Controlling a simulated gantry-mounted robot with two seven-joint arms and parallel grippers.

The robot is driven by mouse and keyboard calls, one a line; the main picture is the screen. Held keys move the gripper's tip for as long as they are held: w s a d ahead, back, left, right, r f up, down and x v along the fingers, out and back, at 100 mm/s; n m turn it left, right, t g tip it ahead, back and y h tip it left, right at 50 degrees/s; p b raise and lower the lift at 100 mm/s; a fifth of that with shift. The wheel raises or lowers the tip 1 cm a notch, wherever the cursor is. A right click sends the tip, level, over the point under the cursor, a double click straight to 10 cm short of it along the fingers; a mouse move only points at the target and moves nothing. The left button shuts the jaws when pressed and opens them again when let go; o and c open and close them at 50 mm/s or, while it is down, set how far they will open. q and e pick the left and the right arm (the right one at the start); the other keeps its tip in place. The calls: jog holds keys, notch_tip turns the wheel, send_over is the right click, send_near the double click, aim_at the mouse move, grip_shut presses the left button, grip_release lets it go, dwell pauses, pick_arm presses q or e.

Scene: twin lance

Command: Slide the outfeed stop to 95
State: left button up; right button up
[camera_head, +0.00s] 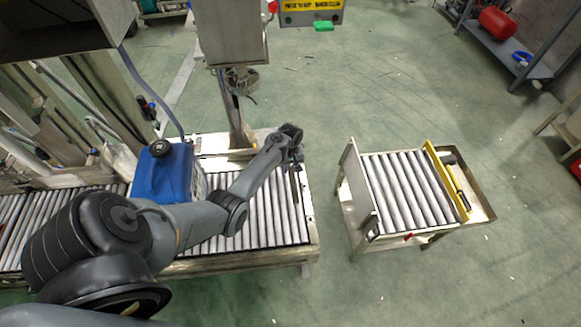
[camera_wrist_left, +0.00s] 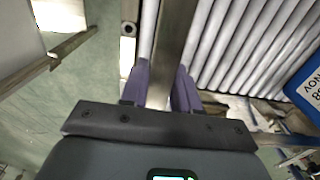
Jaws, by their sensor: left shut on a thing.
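My left gripper (camera_head: 296,163) is over the right end of the roller conveyor (camera_head: 262,215). It is shut on a narrow metal bar that looks like the outfeed stop (camera_head: 297,187), lying across the rollers near that end. In the left wrist view, the bar (camera_wrist_left: 178,32) runs between the two purple-grey fingers of my left gripper (camera_wrist_left: 161,88). The scale or any number 95 cannot be read in either view. My right gripper is not in view.
A blue canister (camera_head: 163,174) stands on the conveyor left of my gripper; its label shows in the wrist view (camera_wrist_left: 312,88). A separate roller cart (camera_head: 405,190) with a yellow edge (camera_head: 446,180) stands at right, across a floor gap. A metal housing (camera_head: 230,32) hangs above the conveyor.

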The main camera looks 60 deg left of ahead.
pick_arm(q)
jog(key=shift+c, duration=0.8)
jog(key=shift+s, duration=0.1)
jog(key=shift+p, duration=0.3)
jog(key=shift+s+a+p, duration=0.25)
jog(key=shift+s+p, duration=0.15)
jog(key=shift+s, duration=0.1)
jog(key=shift+s+a+p, duration=0.2)
jog(key=shift+s+p, duration=0.2)
jog(key=shift+s, duration=0.1)
